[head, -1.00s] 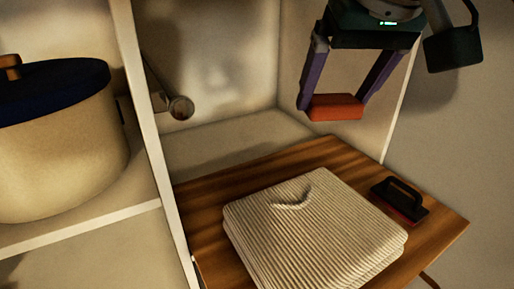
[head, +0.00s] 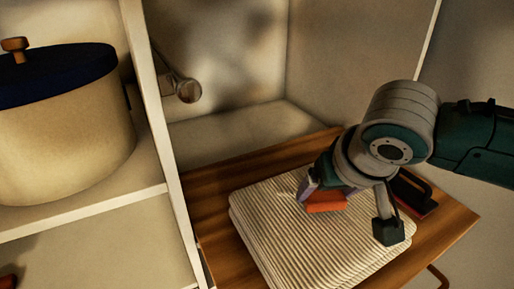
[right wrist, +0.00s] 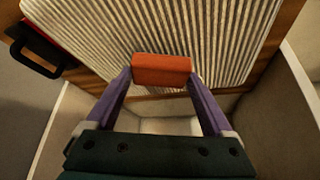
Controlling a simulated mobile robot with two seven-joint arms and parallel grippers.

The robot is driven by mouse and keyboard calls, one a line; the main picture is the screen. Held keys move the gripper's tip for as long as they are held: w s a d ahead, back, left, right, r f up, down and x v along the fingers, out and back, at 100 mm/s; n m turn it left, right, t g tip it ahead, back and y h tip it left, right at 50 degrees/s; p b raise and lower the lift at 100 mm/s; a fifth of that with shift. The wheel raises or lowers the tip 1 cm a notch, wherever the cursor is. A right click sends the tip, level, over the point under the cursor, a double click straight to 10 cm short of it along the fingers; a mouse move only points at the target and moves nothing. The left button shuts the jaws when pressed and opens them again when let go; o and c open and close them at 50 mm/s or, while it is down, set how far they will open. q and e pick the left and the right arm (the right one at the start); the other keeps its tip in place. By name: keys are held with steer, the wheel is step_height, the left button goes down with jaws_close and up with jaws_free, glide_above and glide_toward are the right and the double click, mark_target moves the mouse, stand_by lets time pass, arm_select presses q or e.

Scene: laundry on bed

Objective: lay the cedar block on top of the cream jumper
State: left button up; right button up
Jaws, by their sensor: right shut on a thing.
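The cream jumper (head: 285,240) is a folded, ribbed stack lying on a wooden board. It also fills the upper part of the right wrist view (right wrist: 220,35). The cedar block (head: 328,207) is a small orange-red block. My right gripper (head: 322,195) is shut on it, and the purple fingers hold its two ends in the right wrist view (right wrist: 161,72). The block is over the jumper's far part; I cannot tell whether it touches the cloth. My left gripper is in neither view.
A brush-like tool with a black handle (head: 412,190) and red base lies on the wooden board (head: 455,222), right of the jumper, partly behind my arm. A big cream pot (head: 65,150) with a blue lid stands on the left shelf. A white upright panel (head: 160,120) separates them.

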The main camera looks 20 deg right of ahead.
steer(key=shift+f, duration=0.55)
steer(key=shift+f, duration=0.1)
steer(key=o, duration=1.1)
